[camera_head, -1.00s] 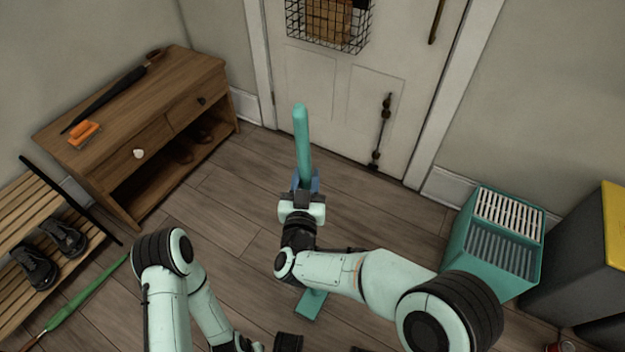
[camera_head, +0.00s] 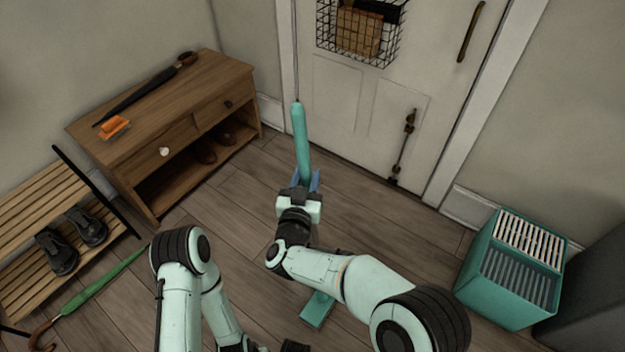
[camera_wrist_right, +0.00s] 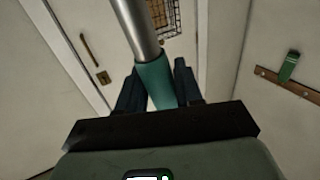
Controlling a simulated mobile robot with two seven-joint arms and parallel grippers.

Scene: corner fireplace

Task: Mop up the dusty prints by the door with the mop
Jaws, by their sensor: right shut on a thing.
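The mop has a teal handle (camera_head: 302,140) that stands nearly upright in the head view, in front of the door (camera_head: 350,110). Its flat teal foot (camera_head: 317,310) shows low down near the floor, partly behind my right arm. My right gripper (camera_head: 303,188) is shut on the mop handle. In the right wrist view the handle's teal grip (camera_wrist_right: 157,84) sits between the dark fingers, with a grey metal shaft beyond. My left arm is folded at the bottom, its gripper mostly cut off by the frame edge. I cannot make out any dusty prints on the floor.
A wooden cabinet (camera_head: 180,140) with an umbrella and an orange brush stands left. A slatted shoe rack (camera_head: 35,215) and green umbrella (camera_head: 95,290) are lower left. A teal slatted bin (camera_head: 510,270) stands right, beside a grey bin (camera_head: 590,290). Floor before the door is clear.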

